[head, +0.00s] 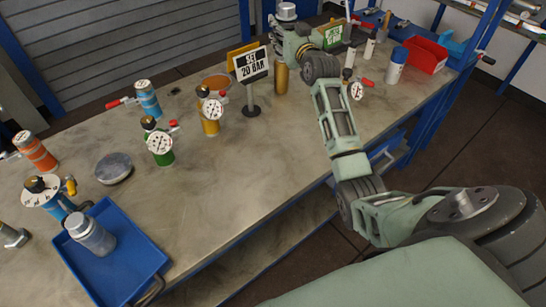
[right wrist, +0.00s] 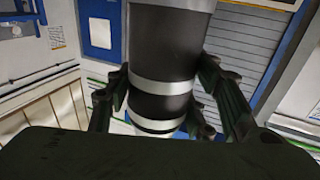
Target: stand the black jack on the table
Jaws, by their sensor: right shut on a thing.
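The black jack (right wrist: 162,65) fills the middle of the right wrist view as a dark cylinder with silver bands. My right gripper (right wrist: 163,90) is shut on it, with fingers on both sides. Its ends are cut off or hidden there. In the head view my right arm reaches over the far part of the table (head: 235,185); its wrist hides most of the gripper. A silver cap (head: 287,11) shows just above the wrist and may be the jack's top. I cannot tell whether the jack touches the table. My left gripper is not in view.
A "SET 20 BAR" sign (head: 251,65) and a gold cylinder (head: 281,79) stand close to my right wrist. Several gauged vessels stand at left, near a blue tray (head: 120,258) holding a jar (head: 92,236). A red bin (head: 425,54) is at right. The table's front middle is clear.

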